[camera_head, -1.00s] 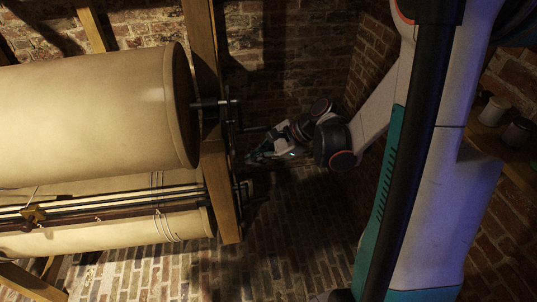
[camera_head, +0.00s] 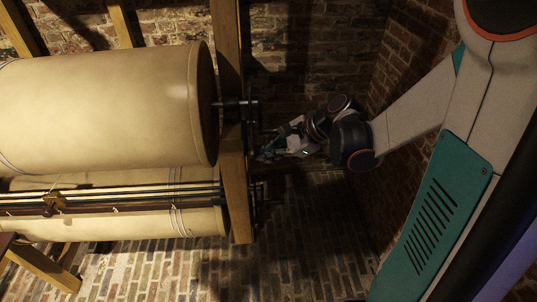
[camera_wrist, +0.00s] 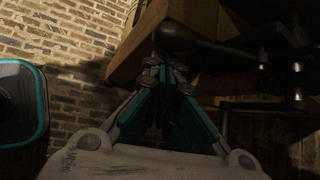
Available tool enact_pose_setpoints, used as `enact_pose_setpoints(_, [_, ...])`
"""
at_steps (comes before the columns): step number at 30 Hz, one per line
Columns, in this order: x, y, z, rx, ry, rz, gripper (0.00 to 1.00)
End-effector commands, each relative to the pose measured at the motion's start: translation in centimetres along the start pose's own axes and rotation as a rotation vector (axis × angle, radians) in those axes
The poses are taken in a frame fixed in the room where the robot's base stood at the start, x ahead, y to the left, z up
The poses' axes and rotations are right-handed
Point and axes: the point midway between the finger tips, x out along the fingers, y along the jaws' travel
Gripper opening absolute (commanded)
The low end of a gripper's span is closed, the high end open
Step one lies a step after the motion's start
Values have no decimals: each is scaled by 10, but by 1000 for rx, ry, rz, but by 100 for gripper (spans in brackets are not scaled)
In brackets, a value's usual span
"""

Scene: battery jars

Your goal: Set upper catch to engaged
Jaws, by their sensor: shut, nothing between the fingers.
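My gripper (camera_head: 262,156) is beside the right side of the wooden post (camera_head: 233,190), below the end of the upper roller's axle (camera_head: 238,103). In the wrist view my gripper (camera_wrist: 166,72) shows two teal fingers with their tips together and nothing between them. A dark lever with a rounded end (camera_wrist: 180,37) lies just beyond the fingertips, against the wooden beam (camera_wrist: 137,55). I cannot tell whether the fingertips touch it. It may be the upper catch, but the shade hides its details and its position.
A large cream roller (camera_head: 100,110) and a lower roller (camera_head: 130,222) are left of the post. Dark rods and metal fittings (camera_wrist: 295,70) stick out right of the lever. A brick wall (camera_head: 300,65) stands behind; the brick floor (camera_head: 310,250) below looks clear.

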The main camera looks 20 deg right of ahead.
Motion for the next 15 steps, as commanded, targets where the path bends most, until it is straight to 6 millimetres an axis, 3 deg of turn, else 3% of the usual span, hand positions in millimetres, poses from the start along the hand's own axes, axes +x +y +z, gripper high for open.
enact_pose_setpoints(15, [-7, 1, 7, 61, -1, 67, 0])
